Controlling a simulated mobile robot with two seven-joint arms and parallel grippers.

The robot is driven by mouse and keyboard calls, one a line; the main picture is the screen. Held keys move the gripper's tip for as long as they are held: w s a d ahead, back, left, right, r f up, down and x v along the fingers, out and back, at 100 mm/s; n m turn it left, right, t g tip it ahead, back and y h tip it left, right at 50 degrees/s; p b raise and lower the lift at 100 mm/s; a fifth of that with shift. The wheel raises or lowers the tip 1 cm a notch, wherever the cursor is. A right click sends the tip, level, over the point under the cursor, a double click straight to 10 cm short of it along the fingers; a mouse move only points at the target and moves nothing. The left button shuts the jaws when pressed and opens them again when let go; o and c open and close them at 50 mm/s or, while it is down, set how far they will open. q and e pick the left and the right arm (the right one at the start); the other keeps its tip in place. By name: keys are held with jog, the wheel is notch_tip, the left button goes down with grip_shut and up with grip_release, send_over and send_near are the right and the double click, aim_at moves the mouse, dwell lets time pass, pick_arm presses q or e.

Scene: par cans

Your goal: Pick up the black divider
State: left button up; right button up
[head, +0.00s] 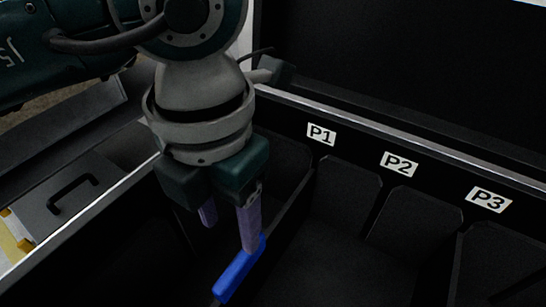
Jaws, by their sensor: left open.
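My left gripper (230,236) points down into a dark bin, with its two purple fingers apart. A bright blue strip (237,274) lies just below the right finger; that finger overlaps it in the picture, and I cannot tell if they touch. A thin black divider edge (291,203) runs from the bin's back wall down towards the blue strip. Dark shade hides most of the divider and the join with the strip. Nothing shows between the fingers. My right gripper is out of view.
The bin's back wall carries white labels P1 (321,134), P2 (399,165) and P3 (489,199). Black panels stand below them. A metal rim (400,138) borders the bin. A grey lid with a black handle (73,192) is at left.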

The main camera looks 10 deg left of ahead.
aim_at(240, 259)
pick_arm(q)
jog(key=f+b, duration=0.1)
jog(key=f, duration=0.2)
jog(key=f+b, duration=0.1)
jog(key=f, duration=0.2)
jog(key=f+b, duration=0.1)
jog(key=f, duration=0.2)
jog(key=shift+s+d+f, duration=0.1)
jog(key=shift+s+d, duration=0.05)
jog(key=shift+d, duration=0.15)
jog(key=shift+c, duration=0.2)
grip_shut()
